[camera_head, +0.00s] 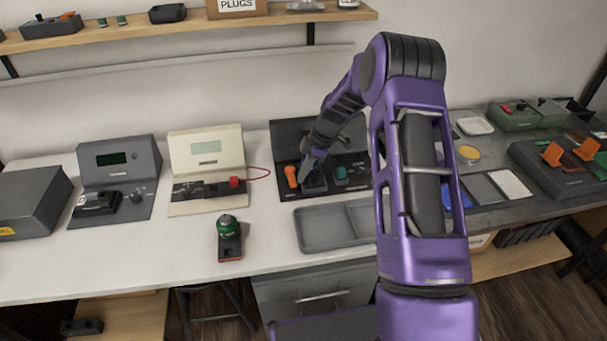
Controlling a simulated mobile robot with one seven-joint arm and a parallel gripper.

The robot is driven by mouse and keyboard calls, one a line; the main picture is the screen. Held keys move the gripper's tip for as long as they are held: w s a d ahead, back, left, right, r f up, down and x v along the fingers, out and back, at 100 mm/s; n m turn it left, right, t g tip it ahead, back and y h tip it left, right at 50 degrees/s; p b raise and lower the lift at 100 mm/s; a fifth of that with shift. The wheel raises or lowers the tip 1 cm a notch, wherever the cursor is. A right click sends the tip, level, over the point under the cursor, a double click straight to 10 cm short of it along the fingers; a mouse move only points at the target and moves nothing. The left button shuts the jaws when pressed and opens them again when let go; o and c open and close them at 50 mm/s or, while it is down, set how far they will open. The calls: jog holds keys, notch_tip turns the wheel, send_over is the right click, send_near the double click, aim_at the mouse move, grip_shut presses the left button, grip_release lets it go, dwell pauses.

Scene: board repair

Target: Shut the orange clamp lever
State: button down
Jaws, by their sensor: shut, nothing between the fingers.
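An orange lever (291,176) stands nearly upright at the left side of a black bench fixture (290,134) at the back of the white table. My gripper (307,172) is shut and empty, low over the fixture, just right of the orange lever. I cannot tell whether it touches the lever or the fixture. Two more orange levers, one on the left (552,153) and one on the right (587,149), stand tilted up on a dark box at the far right.
A grey tray (322,245) lies in front of the fixture. A cream meter (207,150) with a red lead and a dark meter (118,160) stand to the left. A small green-topped device (229,240) stands in front. The table's front left is clear.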

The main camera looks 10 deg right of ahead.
jog(key=shift+s+a+f+m, duration=0.1)
jog(key=shift+a+m, duration=0.05)
jog(key=shift+m, duration=0.15)
jog(key=shift+s+a+m+t+b, duration=0.25)
jog(key=shift+a+m+t+b, duration=0.35)
jog(key=shift+m+b, duration=0.6)
jog(key=a+m+b, duration=0.1)
jog(key=m, duration=0.1)
jog(key=shift+s+a+m+t+h+b, duration=0.1)
jog(key=shift+a+m+t+h+b, duration=0.05)
jog(key=shift+m+t+h+b, duration=0.2)
jog(key=a+m, duration=0.1)
jog(key=a+m+t+h, duration=0.1)
jog(key=m, duration=0.1)
jog(key=shift+m+b, duration=0.25)
jog(key=shift+b, duration=0.1)
jog(key=m, duration=0.1)
jog(key=a+m+h, duration=0.1)
jog(key=m, duration=0.1)
jog(key=shift+w+a+t, duration=0.1)
jog(key=shift+w+t, duration=0.25)
jog(key=shift+w, duration=0.05)
jog(key=shift+d, duration=0.2)
jog(key=shift+w+d, duration=0.5)
jog(key=shift+d, duration=0.05)
